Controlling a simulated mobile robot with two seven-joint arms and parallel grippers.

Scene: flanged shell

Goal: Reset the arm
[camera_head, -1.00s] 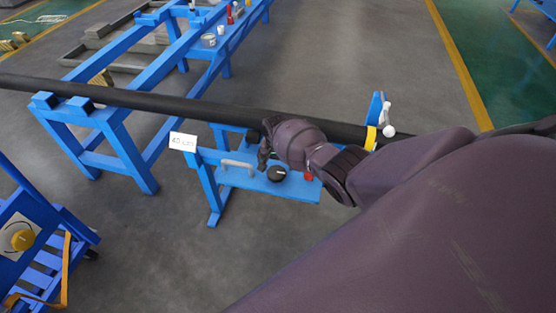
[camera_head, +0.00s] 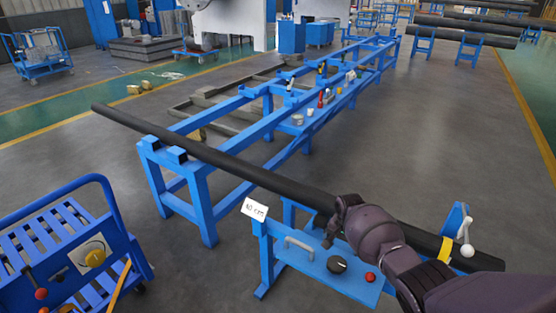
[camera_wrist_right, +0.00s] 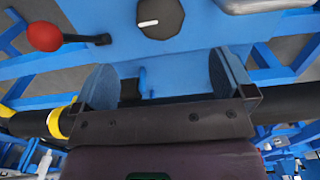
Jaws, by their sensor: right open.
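My right gripper (camera_head: 331,232) reaches in from the lower right, over the small blue stand (camera_head: 300,264) beside the long dark pipe. In the right wrist view, its two flat fingers (camera_wrist_right: 165,80) are spread apart with nothing held between them. A black round knob (camera_head: 337,264) with a white mark sits on the stand's blue panel. It also shows in the right wrist view (camera_wrist_right: 160,18), ahead of the fingers and apart from them. My left gripper is not in view.
The dark pipe (camera_head: 250,170) crosses the blue stands. The small stand carries a white sign (camera_head: 254,209), a grey handle (camera_head: 299,248), a red knob (camera_head: 370,277) and a white-knobbed lever (camera_head: 465,240). A blue cart (camera_head: 70,255) stands at left. Grey floor lies between.

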